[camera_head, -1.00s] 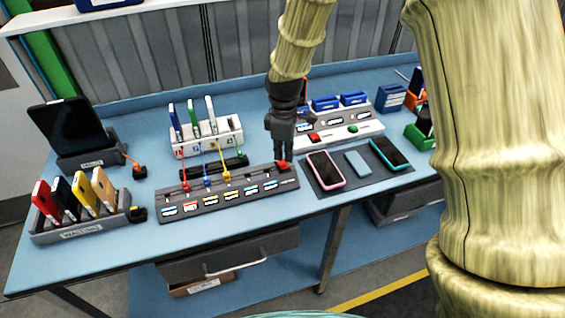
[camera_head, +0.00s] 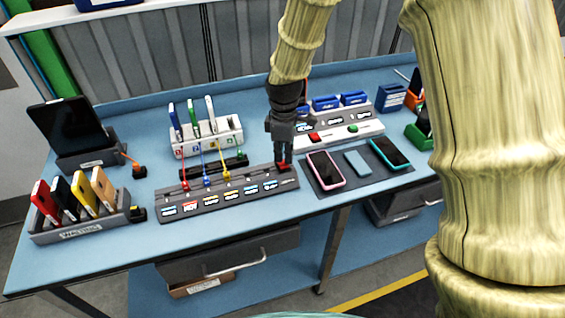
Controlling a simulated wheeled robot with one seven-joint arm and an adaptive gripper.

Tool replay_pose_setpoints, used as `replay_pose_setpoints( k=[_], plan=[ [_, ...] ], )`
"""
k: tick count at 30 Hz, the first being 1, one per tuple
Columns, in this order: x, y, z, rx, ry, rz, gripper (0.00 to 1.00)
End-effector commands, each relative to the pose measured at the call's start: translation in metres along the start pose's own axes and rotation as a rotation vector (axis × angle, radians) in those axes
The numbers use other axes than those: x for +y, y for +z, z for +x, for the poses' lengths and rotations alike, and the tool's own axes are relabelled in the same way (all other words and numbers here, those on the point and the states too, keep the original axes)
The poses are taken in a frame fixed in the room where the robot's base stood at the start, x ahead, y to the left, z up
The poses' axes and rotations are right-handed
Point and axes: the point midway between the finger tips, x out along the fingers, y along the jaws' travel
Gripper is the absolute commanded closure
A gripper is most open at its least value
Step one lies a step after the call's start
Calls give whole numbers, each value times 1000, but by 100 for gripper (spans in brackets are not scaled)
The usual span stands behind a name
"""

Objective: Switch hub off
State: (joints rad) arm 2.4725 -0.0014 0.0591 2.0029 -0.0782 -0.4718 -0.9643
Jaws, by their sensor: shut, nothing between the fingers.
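The hub (camera_head: 225,203) is a long dark grey strip with labelled slots near the front of the blue table. Red, blue and yellow cables run into its left part. Its red switch (camera_head: 283,168) sits at the right end of its top. My gripper (camera_head: 283,160) is shut and points down at the red switch, partly covering it. Its fingertips appear to touch the switch; exact contact is too small to tell.
Behind the hub stands a white rack (camera_head: 205,140) with upright phones. To the right, a dark mat (camera_head: 335,191) holds phones, behind it a light panel (camera_head: 362,131) with red and green buttons. A grey holder (camera_head: 80,229) of phones stands at left.

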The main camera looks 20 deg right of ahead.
Motion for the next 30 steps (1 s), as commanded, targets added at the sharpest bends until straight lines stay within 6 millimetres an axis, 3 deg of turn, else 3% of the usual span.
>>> replay_pose_setpoints(
  k=[30],
  plan=[
    [0,0,12,0,0,0,100]
  ],
)
